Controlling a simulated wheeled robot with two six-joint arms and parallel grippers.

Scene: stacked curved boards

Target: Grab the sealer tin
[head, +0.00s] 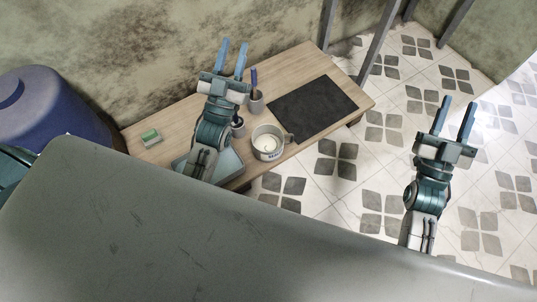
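A grey, round, open-topped tin with a pale inside and dark lettering on its front, which looks like the sealer tin (267,153), stands upright near the front edge of the wooden table. A handle-like part shows on its right side. My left gripper (233,52) is open and empty, reaching over the table to the upper left of the tin, with its fingers apart from it. My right gripper (459,106) is open and empty over the tiled floor, well right of the table.
A dark mat (312,108) lies on the table's (300,65) right part. A cup with a blue-handled tool (256,103) stands behind the tin. A blue barrel (50,105) stands far left.

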